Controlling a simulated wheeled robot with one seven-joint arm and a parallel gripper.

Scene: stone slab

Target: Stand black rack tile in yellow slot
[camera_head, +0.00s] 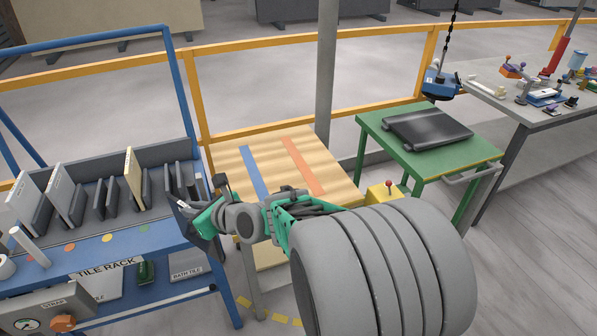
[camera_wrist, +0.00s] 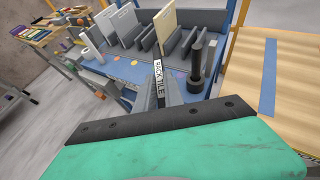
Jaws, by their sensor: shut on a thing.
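The black rack tile (camera_wrist: 158,78), with a white "RACK TILE" label along its edge, shows nearly edge-on in the wrist view. My gripper (camera_head: 188,207) is shut on it at the right end of the blue rack (camera_head: 125,250). In the head view the tile is hard to tell from the dark fingers. The rack has grey upright dividers and coloured dots along its front, among them a yellow dot (camera_head: 108,239). Two white tiles (camera_head: 62,190) and a cream tile (camera_head: 134,176) stand tilted between dividers. Whether the held tile touches the rack cannot be told.
A wooden table (camera_head: 325,180) with blue and orange strips stands right of the rack. Beyond it are a green table (camera_head: 372,122) with a dark slab (camera_head: 427,128) and a grey workbench (camera_head: 500,105). A dark post (camera_wrist: 197,62) stands near the rack's right side.

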